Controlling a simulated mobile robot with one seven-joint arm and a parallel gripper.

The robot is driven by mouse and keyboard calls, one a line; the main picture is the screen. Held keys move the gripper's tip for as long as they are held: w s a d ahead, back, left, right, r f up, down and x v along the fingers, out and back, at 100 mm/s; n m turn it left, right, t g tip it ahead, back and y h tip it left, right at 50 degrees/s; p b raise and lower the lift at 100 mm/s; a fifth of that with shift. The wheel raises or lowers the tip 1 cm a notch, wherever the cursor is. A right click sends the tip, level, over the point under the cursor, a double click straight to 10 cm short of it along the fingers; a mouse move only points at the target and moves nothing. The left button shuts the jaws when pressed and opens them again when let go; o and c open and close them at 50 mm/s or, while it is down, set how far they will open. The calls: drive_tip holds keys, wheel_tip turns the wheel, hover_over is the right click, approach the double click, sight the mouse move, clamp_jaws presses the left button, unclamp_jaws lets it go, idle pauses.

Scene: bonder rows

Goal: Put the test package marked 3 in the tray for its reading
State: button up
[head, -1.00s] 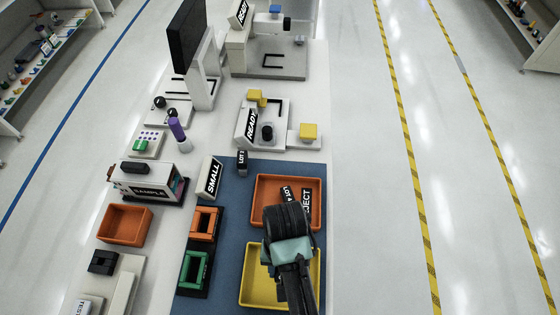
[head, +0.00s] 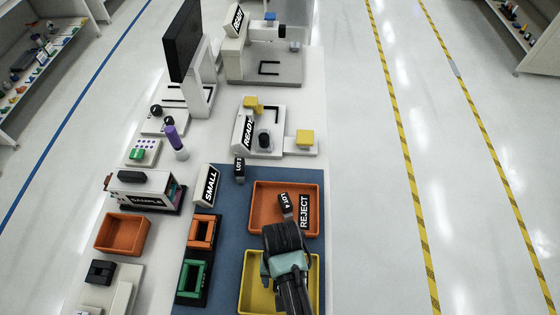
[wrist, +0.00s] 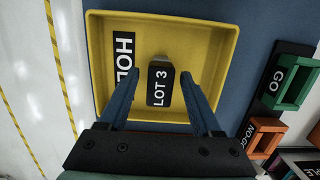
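The test package marked LOT 3 (wrist: 160,84) stands in the yellow tray (wrist: 218,62), whose label reads HOLD at least in part. My gripper (wrist: 150,72) is open, with one finger on each side of the package and a gap on both sides. In the head view my gripper (head: 285,262) is over the yellow tray (head: 251,280) and hides the package. The orange REJECT tray (head: 262,222) lies just beyond and holds a package marked LOT 4 (head: 286,203).
Another dark LOT package (head: 239,170), number unclear, stands at the mat's far edge near the SMALL sign (head: 208,187). Orange and green gauge frames, NO-GO (wrist: 264,138) and GO (wrist: 292,82), stand beside the tray. An empty orange bin (head: 122,234) is at left.

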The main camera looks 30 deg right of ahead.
wheel_tip(320, 180, up, 12)
drive_tip(key=w+d+p, duration=0.1)
drive_tip(key=p, duration=0.2)
drive_tip(key=shift+w, duration=0.2)
drive_tip(key=shift+r, duration=0.1)
